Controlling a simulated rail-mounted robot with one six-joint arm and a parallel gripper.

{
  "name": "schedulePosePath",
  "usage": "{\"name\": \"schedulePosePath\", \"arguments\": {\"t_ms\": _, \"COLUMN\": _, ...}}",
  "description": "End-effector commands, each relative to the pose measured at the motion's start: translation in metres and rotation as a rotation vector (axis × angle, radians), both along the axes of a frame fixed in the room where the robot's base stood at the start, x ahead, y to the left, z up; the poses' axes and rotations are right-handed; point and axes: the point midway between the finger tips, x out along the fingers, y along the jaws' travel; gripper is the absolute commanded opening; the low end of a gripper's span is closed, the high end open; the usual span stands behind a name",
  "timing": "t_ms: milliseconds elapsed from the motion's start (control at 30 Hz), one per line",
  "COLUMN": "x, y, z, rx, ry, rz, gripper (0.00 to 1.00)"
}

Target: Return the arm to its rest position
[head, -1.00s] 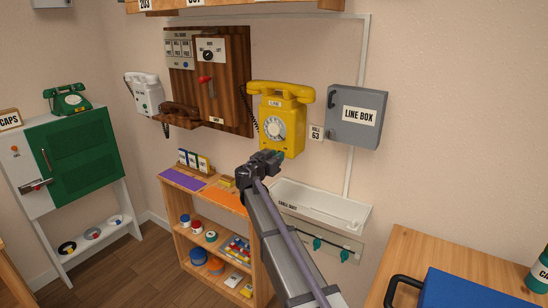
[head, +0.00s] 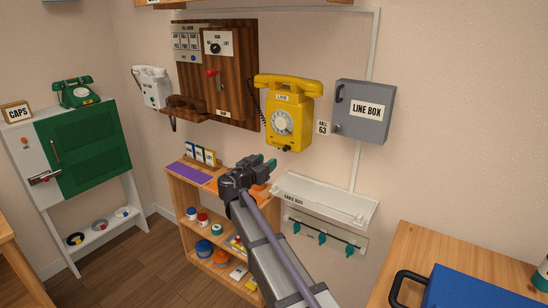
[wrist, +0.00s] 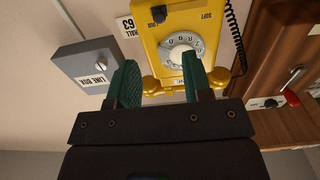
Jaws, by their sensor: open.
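My gripper (head: 268,166) is open and empty in the head view, held in the air in front of the wall, above the wooden shelf unit (head: 178,200) and below the yellow dial phone (head: 289,112). In the wrist view its two green fingers (wrist: 160,85) stand apart with nothing between them. The yellow phone (wrist: 183,45) appears upside down beyond the fingers, its dial showing partly between them. My arm runs from the gripper down to the bottom of the head view and hides part of the shelf unit.
The grey line box (head: 364,112) hangs right of the phone, with a white wall tray (head: 326,200) below. A wooden panel (head: 242,75) and white phone (head: 150,90) hang left. A green-door cabinet (head: 90,155) stands at left. A blue case (head: 480,290) sits on the right-hand table.

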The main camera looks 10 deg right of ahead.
Motion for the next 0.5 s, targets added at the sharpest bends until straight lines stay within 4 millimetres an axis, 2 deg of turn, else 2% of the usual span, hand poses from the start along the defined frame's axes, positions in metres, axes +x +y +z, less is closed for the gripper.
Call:
{"name": "schedulePosePath", "arguments": {"t_ms": 367, "x": -0.003, "y": 0.003, "z": 0.0, "rx": -0.018, "ry": 0.018, "rz": -0.001, "gripper": 0.45}}
{"name": "schedulePosePath", "arguments": {"t_ms": 433, "x": -0.005, "y": 0.001, "z": -0.001, "rx": -0.069, "ry": 0.081, "rz": -0.018, "gripper": 0.45}}
{"name": "schedulePosePath", "arguments": {"t_ms": 500, "x": -0.016, "y": -0.005, "z": -0.015, "rx": -0.097, "ry": 0.225, "rz": -0.051, "gripper": 0.45}}
